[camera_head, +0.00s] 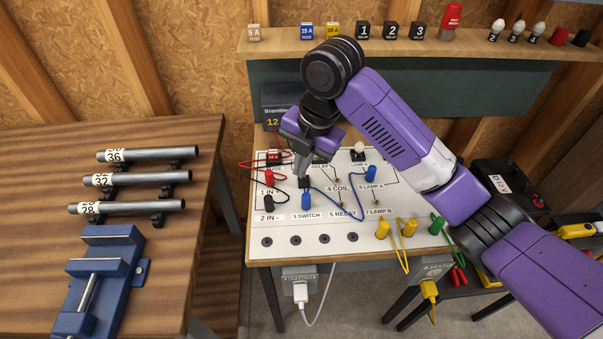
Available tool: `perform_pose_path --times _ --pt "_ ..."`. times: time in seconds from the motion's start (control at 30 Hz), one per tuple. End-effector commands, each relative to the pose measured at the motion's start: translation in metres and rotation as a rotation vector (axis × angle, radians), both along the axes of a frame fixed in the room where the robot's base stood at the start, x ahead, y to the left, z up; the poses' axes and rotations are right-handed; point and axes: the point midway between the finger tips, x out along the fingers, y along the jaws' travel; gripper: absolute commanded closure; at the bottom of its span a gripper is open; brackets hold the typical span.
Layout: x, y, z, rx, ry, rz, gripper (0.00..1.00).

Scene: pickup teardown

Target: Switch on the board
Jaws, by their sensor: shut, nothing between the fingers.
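The white board (345,238) lies on a wooden-edged table, with printed labels, coloured plugs and wires. Its switch, a dark block (304,182) above the "3 SWITCH" label, is right under my gripper (302,173). My gripper is shut and points down, with nothing seen between its fingers. I cannot tell whether the fingertips touch the switch, or which way the switch is set. A blue plug (306,201) stands just in front of it. A red fuse block (274,157) and a white lamp (359,152) sit at the board's back.
Red, black, yellow and green plugs with loose wires rise from the board. A bench at left holds a blue vise (103,275) and several rods. A shelf (430,42) carries small parts.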

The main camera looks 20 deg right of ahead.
Motion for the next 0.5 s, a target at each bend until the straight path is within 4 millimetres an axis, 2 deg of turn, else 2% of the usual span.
perform_pose_path --times 0.17,0.5 --pt "0.002 0.003 -0.018 0.002 0.005 -0.002 1.00" --pt "0.013 0.012 -0.082 0.001 0.005 -0.002 1.00"
